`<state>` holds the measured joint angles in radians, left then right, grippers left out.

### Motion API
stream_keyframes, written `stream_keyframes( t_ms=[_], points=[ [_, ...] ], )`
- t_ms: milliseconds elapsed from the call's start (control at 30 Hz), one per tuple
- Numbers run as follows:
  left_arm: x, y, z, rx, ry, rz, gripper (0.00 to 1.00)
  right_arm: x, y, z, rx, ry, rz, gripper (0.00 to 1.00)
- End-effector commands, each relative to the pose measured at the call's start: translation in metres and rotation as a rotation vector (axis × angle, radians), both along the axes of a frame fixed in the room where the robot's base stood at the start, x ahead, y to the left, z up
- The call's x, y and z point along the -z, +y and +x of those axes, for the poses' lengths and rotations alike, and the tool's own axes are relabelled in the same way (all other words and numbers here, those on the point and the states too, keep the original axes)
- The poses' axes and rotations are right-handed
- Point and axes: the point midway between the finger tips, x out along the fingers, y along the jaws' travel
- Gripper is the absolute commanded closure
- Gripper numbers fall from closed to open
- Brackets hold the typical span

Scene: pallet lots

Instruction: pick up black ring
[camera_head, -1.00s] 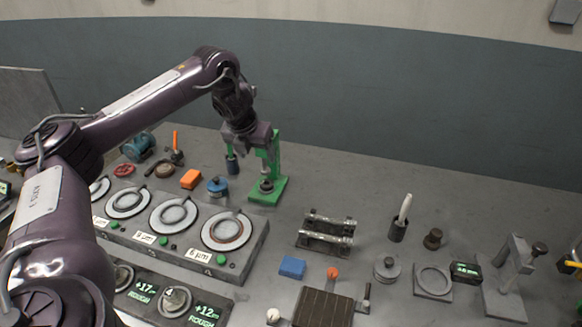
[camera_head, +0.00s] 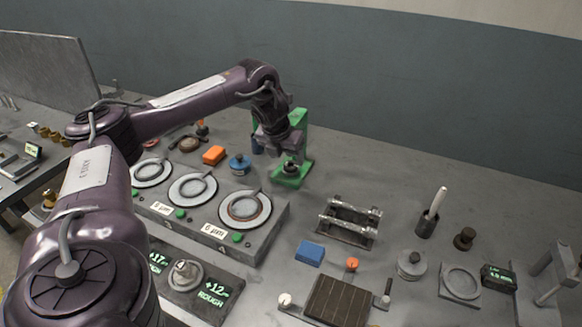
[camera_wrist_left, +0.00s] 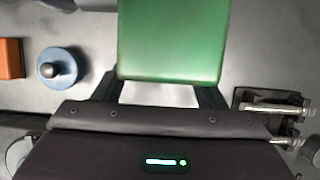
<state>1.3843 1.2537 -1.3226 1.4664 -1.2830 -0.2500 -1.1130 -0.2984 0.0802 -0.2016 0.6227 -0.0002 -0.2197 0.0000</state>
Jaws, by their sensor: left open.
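A small dark ring-like piece (camera_head: 291,168) sits on the base of the green stand (camera_head: 291,181) in the head view; I cannot tell for sure that it is the black ring. My left gripper (camera_head: 279,156) is open and points down beside the stand's green upright, just above the base. In the left wrist view the green stand (camera_wrist_left: 172,40) fills the space ahead of the open left gripper (camera_wrist_left: 158,92) and hides what is beneath. The ring does not show there. My right gripper is not in view.
A blue round pot (camera_head: 239,164) and an orange block (camera_head: 214,155) stand left of the gripper. A grey panel with round plates (camera_head: 245,208) lies in front. A roller fixture (camera_head: 348,222) and a blue block (camera_head: 310,253) are to the right. The bench behind the fixture is clear.

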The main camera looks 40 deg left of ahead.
Motion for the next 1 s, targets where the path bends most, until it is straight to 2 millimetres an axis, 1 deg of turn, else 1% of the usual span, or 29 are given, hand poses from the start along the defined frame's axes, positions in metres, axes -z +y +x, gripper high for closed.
stream_keyframes(
  t_ms=[133, 300, 567, 667, 933, 1000],
  points=[
    [0.022, 0.003, 0.007, -0.001, 0.005, 0.000, 0.35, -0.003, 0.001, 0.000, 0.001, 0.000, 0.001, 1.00],
    [0.039, 0.005, 0.015, 0.000, 0.003, -0.001, 0.35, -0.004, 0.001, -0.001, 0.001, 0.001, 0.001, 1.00],
    [0.042, 0.005, 0.016, 0.000, 0.001, 0.000, 0.35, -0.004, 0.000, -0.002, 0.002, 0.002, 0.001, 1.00],
    [0.042, 0.005, 0.016, 0.000, 0.001, 0.000, 0.47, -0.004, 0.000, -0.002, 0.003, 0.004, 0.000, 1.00],
    [0.042, 0.005, 0.016, 0.000, 0.001, 0.001, 0.82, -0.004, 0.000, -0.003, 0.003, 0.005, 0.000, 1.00],
    [0.042, 0.005, 0.016, 0.000, 0.001, 0.001, 0.83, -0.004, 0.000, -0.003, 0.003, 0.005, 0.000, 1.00]
  ],
)
